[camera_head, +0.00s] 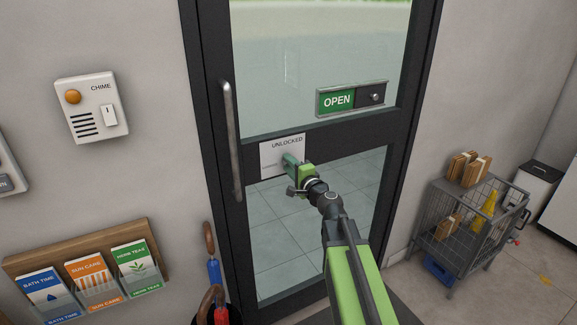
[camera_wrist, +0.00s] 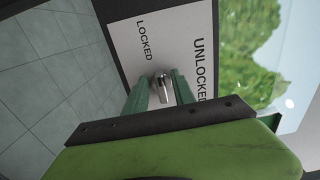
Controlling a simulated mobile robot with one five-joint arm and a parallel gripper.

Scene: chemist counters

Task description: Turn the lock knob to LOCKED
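The lock plate (camera_head: 270,152) is a white panel on the dark door frame, with UNLOCKED along its top and small lettering at its left. In the wrist view the plate (camera_wrist: 173,32) appears rotated, with LOCKED and UNLOCKED both readable. A small metallic lock knob (camera_wrist: 163,92) shows between my gripper's two green fingers; my gripper hides it in the head view. My gripper (camera_head: 289,160) is at the plate. In the wrist view its fingers (camera_wrist: 161,88) are apart, one on each side of the knob, with no clear grip on it. Which label the knob points at is unclear.
A vertical door handle (camera_head: 231,140) stands left of the plate. An OPEN slider sign (camera_head: 338,100) is above right. A chime box (camera_head: 93,108) and a leaflet rack (camera_head: 85,250) are on the left wall. A wire cart (camera_head: 455,235) stands at right.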

